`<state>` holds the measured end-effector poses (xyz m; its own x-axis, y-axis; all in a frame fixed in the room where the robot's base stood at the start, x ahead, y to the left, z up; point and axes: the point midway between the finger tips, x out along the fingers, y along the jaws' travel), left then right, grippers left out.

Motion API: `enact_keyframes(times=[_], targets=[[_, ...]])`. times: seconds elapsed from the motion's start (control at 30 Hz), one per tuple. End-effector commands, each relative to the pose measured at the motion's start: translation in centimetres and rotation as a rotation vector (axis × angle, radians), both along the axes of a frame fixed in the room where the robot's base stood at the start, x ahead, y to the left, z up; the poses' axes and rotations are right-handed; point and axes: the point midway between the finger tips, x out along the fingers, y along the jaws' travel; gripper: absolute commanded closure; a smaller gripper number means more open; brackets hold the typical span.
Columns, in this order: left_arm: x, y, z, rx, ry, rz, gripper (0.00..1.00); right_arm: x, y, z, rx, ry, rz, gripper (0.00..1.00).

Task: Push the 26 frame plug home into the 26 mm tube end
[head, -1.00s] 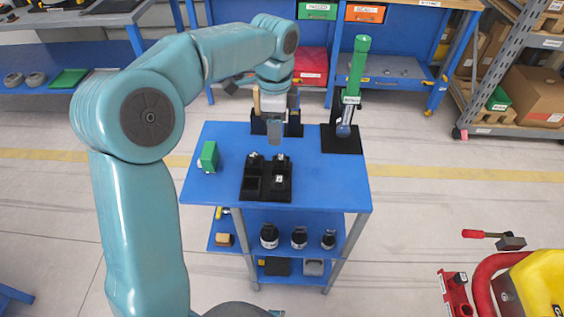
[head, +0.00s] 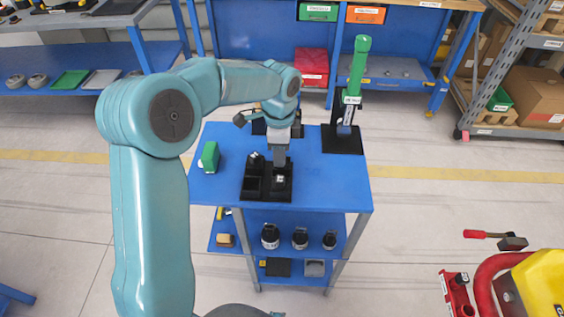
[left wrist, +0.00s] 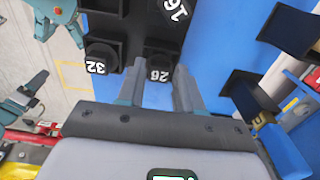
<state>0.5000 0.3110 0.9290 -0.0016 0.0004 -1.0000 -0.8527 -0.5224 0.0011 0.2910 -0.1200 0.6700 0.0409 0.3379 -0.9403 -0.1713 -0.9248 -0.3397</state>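The 26 frame plug (left wrist: 160,68) is a dark round plug with a white "26" label, seated in the black plug tray (head: 253,196) on the blue cart top. My left gripper (left wrist: 158,90) is open above the tray, its two fingertips either side of the near part of this plug, not visibly closed on it. In the head view my left gripper (head: 281,160) hides part of the tray. A plug marked 32 (left wrist: 97,62) and one marked 16 (left wrist: 172,10) sit nearby. I cannot make out the 26 mm tube end.
Black holders (head: 259,126) stand behind my left gripper. The cart's front right is clear.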

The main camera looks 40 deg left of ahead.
Motion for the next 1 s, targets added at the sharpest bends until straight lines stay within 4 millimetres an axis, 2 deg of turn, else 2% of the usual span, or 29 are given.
enact_keyframes(times=[0.03, 0.1, 0.4, 0.57, 0.67, 0.77, 1.0], targets=[[0.0, 0.0, 0.0, 0.0, 0.0, 0.0, 0.83, 0.0, 0.0, 0.0, 0.0, 0.0, 0.0, 0.15], [0.0, 0.0, 0.0, 0.0, 0.0, 0.0, 1.0, 0.0, 0.0, 0.0, 0.0, 0.0, 0.0, 0.15], [0.0, 0.0, 0.2, 0.001, -0.001, 0.0, 1.0, 0.0, 0.0, 0.0, 0.0, 0.0, 0.0, 0.15], [0.1, 0.0, 1.4, 0.001, -0.004, 0.001, 1.0, 0.0, 0.0, 0.1, 0.0, 0.0, 0.0, 0.15], [0.1, 0.0, 3.0, 0.001, -0.005, 0.0, 1.0, 0.0, 0.0, 0.2, 0.0, 0.0, 0.0, 0.15], [0.1, 0.0, 5.5, 0.001, -0.008, 0.001, 1.0, 0.0, 0.0, 0.4, 0.0, 0.0, 0.0, 0.15], [0.1, 0.0, 12.9, 0.0, -0.007, 0.0, 1.0, 0.0, 0.0, 1.4, 0.0, 0.0, 0.0, 0.15]])
